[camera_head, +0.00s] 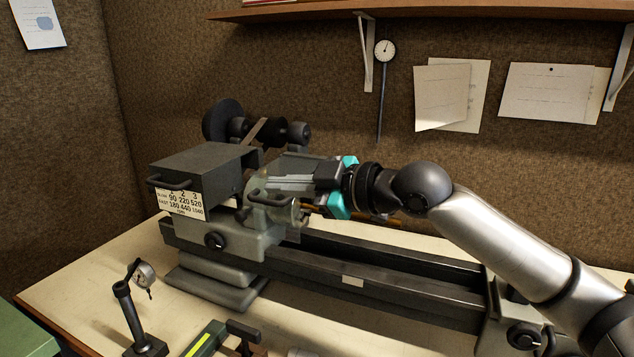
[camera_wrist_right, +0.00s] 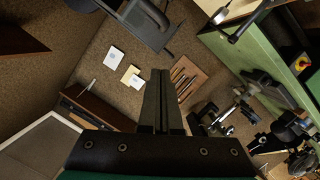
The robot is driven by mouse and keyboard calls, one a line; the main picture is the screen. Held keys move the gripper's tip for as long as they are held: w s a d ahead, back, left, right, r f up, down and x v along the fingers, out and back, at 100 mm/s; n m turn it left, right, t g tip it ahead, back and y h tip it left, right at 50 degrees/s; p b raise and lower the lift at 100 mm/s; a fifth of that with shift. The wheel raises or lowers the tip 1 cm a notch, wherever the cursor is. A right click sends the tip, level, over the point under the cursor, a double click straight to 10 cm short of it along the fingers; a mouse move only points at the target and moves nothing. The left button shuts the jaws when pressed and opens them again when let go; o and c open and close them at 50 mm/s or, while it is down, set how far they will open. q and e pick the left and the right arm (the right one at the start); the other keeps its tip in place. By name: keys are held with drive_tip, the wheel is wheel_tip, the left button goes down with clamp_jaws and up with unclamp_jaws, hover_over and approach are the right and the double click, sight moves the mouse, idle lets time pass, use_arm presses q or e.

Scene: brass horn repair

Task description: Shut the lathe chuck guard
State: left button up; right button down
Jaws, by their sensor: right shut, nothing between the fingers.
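The lathe (camera_head: 235,238) stands on the bench. Its chuck guard (camera_head: 272,211), a grey rounded cover with a dark bar handle, is at the right side of the headstock. A brassy round part shows at its right end. I cannot tell how far the guard covers the chuck. My right gripper (camera_head: 255,182) reaches in from the right, its fingers shut and empty just above and behind the handle. I cannot tell whether they touch the guard. In the wrist view the shut fingers (camera_wrist_right: 160,98) point away from the camera. My left gripper is not in view.
The dark headstock cover (camera_head: 200,168) with a speed chart is left of the guard. A dial gauge stand (camera_head: 132,315) is at the front left. The lathe bed (camera_head: 370,280) runs right beneath my arm. A shelf (camera_head: 450,12) hangs above. Bare bench shows at left.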

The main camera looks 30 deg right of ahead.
drive_tip(key=b+v, duration=0.2)
drive_tip(key=v, duration=0.4)
drive_tip(key=shift+s, duration=0.15)
